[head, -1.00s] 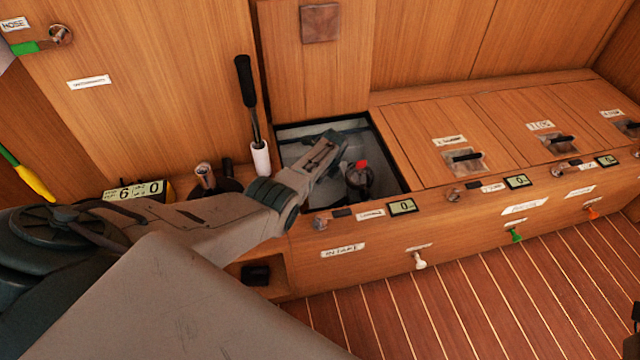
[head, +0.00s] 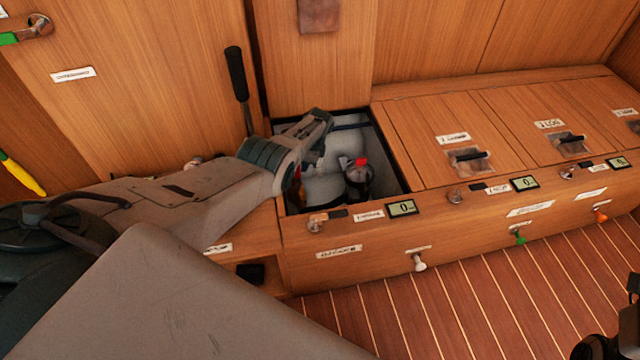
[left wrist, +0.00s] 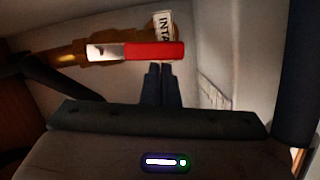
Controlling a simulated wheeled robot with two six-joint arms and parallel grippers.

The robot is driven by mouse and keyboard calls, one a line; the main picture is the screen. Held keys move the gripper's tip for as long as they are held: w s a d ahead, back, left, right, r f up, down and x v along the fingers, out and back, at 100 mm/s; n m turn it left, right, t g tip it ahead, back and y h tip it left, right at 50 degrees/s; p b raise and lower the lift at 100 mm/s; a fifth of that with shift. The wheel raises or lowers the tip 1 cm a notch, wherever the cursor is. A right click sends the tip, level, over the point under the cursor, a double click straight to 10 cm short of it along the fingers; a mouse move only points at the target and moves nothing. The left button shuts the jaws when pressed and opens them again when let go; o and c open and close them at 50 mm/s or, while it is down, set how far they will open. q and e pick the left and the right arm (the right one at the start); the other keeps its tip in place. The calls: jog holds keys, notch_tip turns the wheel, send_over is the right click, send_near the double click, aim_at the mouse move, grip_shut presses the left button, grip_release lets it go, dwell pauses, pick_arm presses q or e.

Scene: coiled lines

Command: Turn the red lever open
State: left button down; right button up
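The red lever (left wrist: 153,51) lies crosswise in the left wrist view, with a bare metal end at its left, on a brass-coloured fitting (left wrist: 100,48). A tag reading "INTA…" (left wrist: 163,25) shows behind it. My left gripper (left wrist: 160,68) has its two dark fingers close together, shut, with the tips just below the lever's red grip in the picture. Whether they touch it I cannot tell. In the head view my left gripper (head: 318,125) reaches into the open compartment and hides most of the fitting. Dark parts at the lower right edge may be my right gripper.
The open locker (head: 396,178) has a dark rim and holds a pale rounded body (head: 325,185) and a dark canister with a red top (head: 361,162). A black-handled rod (head: 236,75) stands left of it. Closed lids (head: 420,120) with latches run to the right.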

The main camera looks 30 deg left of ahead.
pick_arm(q)
jog(key=shift+s+a, duration=0.15)
jog(key=shift+a, duration=0.4)
dwell(0.4)
